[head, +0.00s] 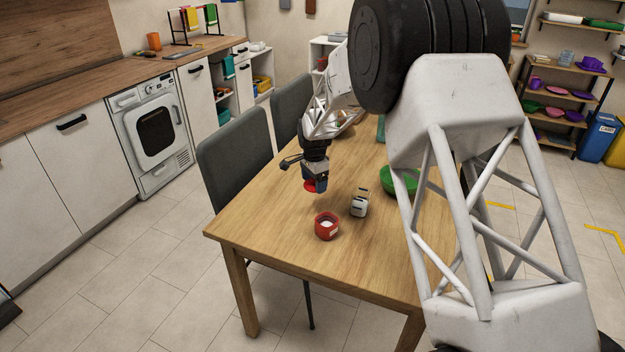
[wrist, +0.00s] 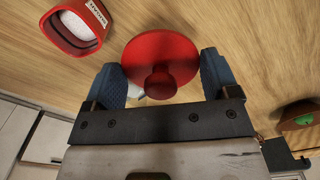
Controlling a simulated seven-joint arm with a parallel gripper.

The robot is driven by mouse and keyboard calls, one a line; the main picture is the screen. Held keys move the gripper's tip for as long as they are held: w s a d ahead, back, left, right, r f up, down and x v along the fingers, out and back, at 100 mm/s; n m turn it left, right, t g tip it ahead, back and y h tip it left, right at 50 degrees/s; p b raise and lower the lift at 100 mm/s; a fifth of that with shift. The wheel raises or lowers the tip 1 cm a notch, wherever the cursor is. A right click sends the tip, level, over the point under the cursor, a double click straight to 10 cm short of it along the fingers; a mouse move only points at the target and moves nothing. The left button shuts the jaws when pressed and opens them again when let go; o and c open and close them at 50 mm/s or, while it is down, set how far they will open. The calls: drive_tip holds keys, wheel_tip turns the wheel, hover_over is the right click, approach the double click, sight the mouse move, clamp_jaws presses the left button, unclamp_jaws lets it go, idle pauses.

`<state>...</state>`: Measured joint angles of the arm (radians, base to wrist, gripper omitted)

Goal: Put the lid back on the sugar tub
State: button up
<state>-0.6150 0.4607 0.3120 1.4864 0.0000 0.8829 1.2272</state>
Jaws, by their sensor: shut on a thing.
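The sugar tub (head: 327,234) is red, stands upright and open near the front of the wooden table, and holds white contents. In the wrist view the tub (wrist: 70,40) is at the upper left, with a white label on its side. My gripper (head: 316,184) is above the table, behind and slightly left of the tub. It is shut on the red round lid (head: 311,188). In the wrist view the lid (wrist: 165,52) and its knob show between the blue fingers of my gripper (wrist: 162,70). The lid is apart from the tub.
A small white and dark object (head: 359,206) stands just right of the tub. A green bowl (head: 399,182) is farther right, partly behind my arm. A dark chair (head: 236,155) is at the table's left side. The table (head: 265,225) is bare left of the tub.

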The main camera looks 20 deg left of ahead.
drive_tip(key=s+d+r+n, duration=0.1)
drive_tip(key=s+d+r, duration=0.1)
drive_tip(key=s+d, duration=0.5)
drive_tip(key=shift+s+d+r, duration=0.3)
drive_tip(key=shift+s+d, duration=0.1)
drive_tip(key=shift+s, duration=0.4)
drive_tip(key=shift+f, duration=0.15)
drive_tip(key=shift+f, duration=3.05)
drive_tip(key=shift+f, duration=0.15)
idle(0.5)
drive_tip(key=o, duration=0.8)
drive_tip(key=shift+r, duration=3.5)
